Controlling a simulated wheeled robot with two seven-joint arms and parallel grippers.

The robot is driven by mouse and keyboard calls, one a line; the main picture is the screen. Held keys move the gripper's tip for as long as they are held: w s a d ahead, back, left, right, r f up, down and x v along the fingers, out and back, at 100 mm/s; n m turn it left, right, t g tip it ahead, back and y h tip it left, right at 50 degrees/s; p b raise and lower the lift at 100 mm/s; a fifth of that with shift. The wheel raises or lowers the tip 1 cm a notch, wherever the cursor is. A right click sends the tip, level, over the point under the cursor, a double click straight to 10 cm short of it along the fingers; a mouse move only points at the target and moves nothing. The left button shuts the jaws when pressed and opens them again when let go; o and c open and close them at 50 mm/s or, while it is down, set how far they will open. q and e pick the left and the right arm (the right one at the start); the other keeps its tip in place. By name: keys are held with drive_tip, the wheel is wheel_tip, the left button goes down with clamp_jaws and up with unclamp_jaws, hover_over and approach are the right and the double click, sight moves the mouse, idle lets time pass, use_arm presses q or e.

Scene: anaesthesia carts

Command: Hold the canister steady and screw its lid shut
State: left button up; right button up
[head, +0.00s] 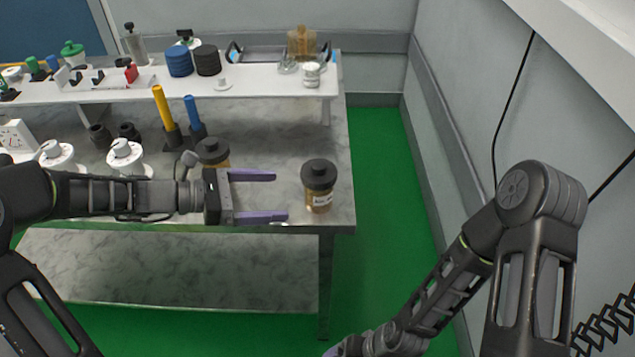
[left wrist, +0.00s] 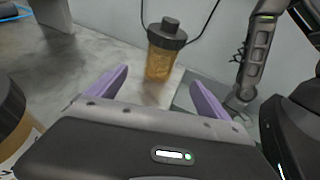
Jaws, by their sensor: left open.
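An amber canister (head: 319,197) with a black knobbed lid (head: 319,174) stands upright near the right front corner of the marble table. The lid sits on the canister's top; I cannot tell how tight it is. My left gripper (head: 282,196) is open and empty, with its purple fingers pointing right toward the canister and short of it. In the left wrist view the canister (left wrist: 159,62) stands ahead, beyond the gap between the open fingers (left wrist: 160,90). My right arm hangs low at the right in the head view; its fingers are mostly cut off at the bottom edge.
A second amber canister with a black lid (head: 212,150) stands behind my left gripper, partly hidden. White dial-topped items (head: 126,157) and yellow and blue handled tools (head: 164,108) are to the left. A white raised shelf (head: 270,90) runs behind. Right of the table is open green floor (head: 385,200).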

sight(308, 196)
use_arm(q)
drive_tip(key=shift+w+d+f+b, duration=0.15)
drive_tip(key=shift+d+f+b, duration=0.05)
drive_tip(key=shift+d+b, duration=0.2)
drive_tip(key=b+x, duration=0.3)
drive_tip(key=x, duration=0.4)
drive_tip(key=shift+w+d+f, duration=0.1)
drive_tip(key=shift+d+f, duration=0.05)
drive_tip(key=shift+d, duration=0.2)
drive_tip(key=shift+w+d+f, duration=0.1)
drive_tip(key=shift+w+d, duration=0.15)
drive_tip(key=shift+d, duration=0.4)
use_arm(e)
drive_tip(key=shift+f, duration=2.1)
use_arm(q)
drive_tip(key=shift+c, duration=0.5)
drive_tip(key=c, duration=1.1)
use_arm(e)
drive_tip(key=shift+o, duration=0.5)
drive_tip(key=shift+w, duration=0.1)
